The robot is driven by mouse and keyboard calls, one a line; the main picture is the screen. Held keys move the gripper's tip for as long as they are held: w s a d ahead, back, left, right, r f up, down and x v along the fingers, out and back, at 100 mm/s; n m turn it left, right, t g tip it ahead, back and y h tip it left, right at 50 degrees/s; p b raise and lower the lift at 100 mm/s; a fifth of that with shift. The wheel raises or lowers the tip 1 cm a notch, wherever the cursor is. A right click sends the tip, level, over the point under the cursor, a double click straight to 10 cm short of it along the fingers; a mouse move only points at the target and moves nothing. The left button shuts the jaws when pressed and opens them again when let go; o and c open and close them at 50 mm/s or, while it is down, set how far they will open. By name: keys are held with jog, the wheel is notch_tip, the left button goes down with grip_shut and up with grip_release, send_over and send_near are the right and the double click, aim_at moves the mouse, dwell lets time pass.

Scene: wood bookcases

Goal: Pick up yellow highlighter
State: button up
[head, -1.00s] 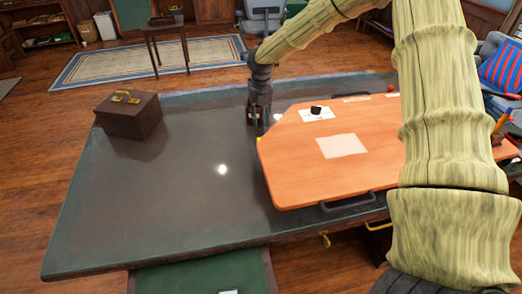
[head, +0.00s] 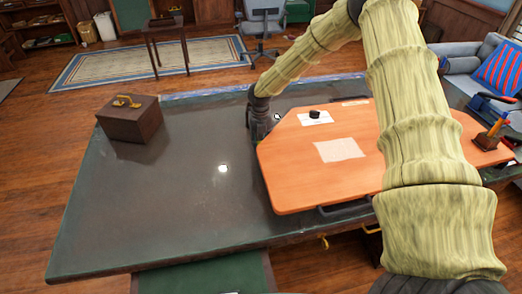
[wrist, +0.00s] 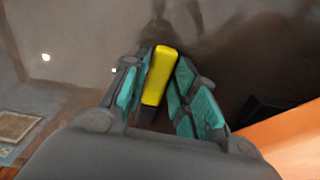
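The yellow highlighter (wrist: 160,75) shows in the wrist view, a yellow body with a dark end toward my palm. It lies lengthwise between the two teal-padded fingers of my gripper (wrist: 165,72). The fingers are drawn in close on both sides and appear to press on it. I cannot tell whether it is clear of the desk top. In the head view my gripper (head: 258,128) is low over the dark desk, just left of the orange board; the highlighter is hidden there.
The orange board (head: 290,165) lies on the desk, with a paper sheet and a small black item on it. A brown case (head: 130,120) stands at the desk's left. A pen holder (head: 487,141) is at the right. The desk's left middle (head: 170,200) is clear.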

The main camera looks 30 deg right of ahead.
jog(key=shift+f, duration=0.15)
jog(key=c, duration=0.4)
jog(key=shift+c, duration=0.5)
